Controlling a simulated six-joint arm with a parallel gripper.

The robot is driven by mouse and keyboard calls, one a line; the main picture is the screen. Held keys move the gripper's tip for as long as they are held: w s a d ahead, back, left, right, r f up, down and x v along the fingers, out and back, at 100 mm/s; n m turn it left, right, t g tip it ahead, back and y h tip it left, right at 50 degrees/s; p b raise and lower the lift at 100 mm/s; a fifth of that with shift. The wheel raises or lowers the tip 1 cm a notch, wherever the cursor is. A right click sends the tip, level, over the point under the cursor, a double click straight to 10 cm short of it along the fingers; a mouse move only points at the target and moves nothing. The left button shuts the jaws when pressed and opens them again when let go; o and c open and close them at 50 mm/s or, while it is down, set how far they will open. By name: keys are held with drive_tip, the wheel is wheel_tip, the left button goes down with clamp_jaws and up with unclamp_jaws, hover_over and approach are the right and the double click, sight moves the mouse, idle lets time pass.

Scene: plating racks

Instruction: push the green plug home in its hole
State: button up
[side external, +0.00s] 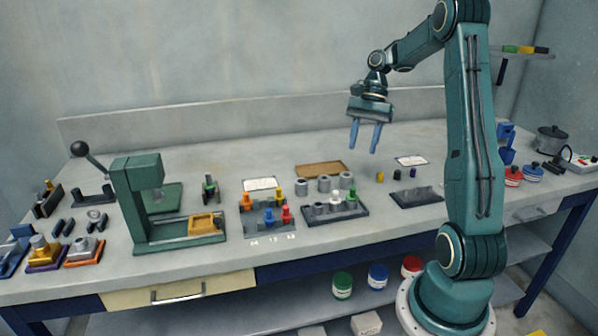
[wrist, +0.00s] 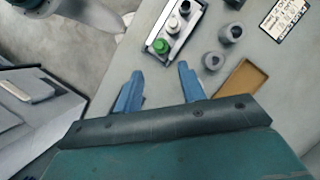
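The green plug (side external: 352,194) stands at the right end of a dark rack (side external: 318,219) in the side view. In the wrist view the green plug (wrist: 160,46) is at the near end of the rack (wrist: 187,36). I cannot tell how deep it sits in its hole. My gripper (side external: 364,150) is high above the bench, behind and a little right of the rack in the side view. Its two blue fingers (wrist: 160,70) are spread wide with nothing between them. The gripper is open and apart from the plug.
A white plug (side external: 335,196) stands beside the green one. Loose grey rings (side external: 323,184) and a brown tray (side external: 321,169) lie behind the rack. A second rack (side external: 269,222) with coloured plugs is to the left. A flat dark block (side external: 416,198) is right.

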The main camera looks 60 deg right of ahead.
drive_tip(key=shift+v, duration=1)
drive_tip(key=shift+a, duration=0.1)
clamp_jaws()
drive_tip(key=shift+a+f+m+h, duration=0.75)
drive_tip(key=shift+a+m, duration=0.2)
drive_tip(key=shift+m, duration=0.3)
drive_tip(key=shift+a+f+m+h, duration=0.65)
drive_tip(key=shift+a+m+h, duration=0.25)
drive_tip(key=shift+m, duration=0.3)
drive_tip(key=shift+a+f+m+h, duration=0.7)
drive_tip(key=shift+a+m, duration=0.3)
drive_tip(key=shift+m, duration=0.25)
drive_tip(key=shift+f, duration=0.1)
